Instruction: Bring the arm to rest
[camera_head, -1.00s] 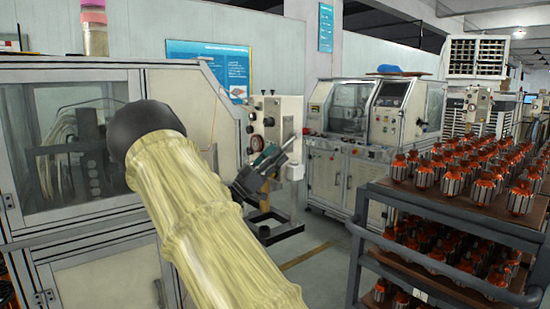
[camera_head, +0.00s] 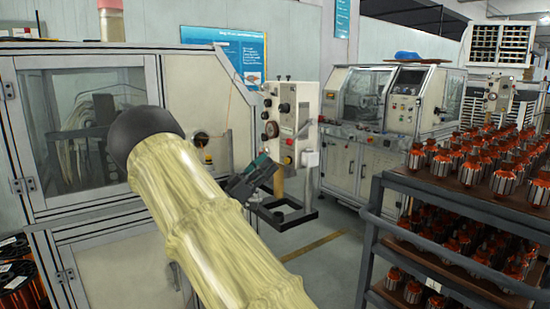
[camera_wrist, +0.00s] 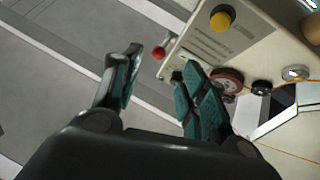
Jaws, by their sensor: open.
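My arm, in a pale yellow cover, reaches forward across the head view. My gripper (camera_head: 250,178) is at its far end, dark with teal finger pads, in front of the grey machine and beside the lower left of a beige control box (camera_head: 292,118) on a stand. In the wrist view my gripper (camera_wrist: 160,75) has its fingers apart with nothing between them. The control box (camera_wrist: 225,50) shows there close behind the fingers, with a yellow and a red button. I cannot tell the exact gap to it.
A grey machine with a window (camera_head: 95,215) stands at left. A rack (camera_head: 455,235) of orange-wound armatures stands at right. Another machine (camera_head: 365,150) is behind. Copper-coloured spools (camera_head: 18,278) sit at lower left. Open floor (camera_head: 325,255) lies between the control box stand and rack.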

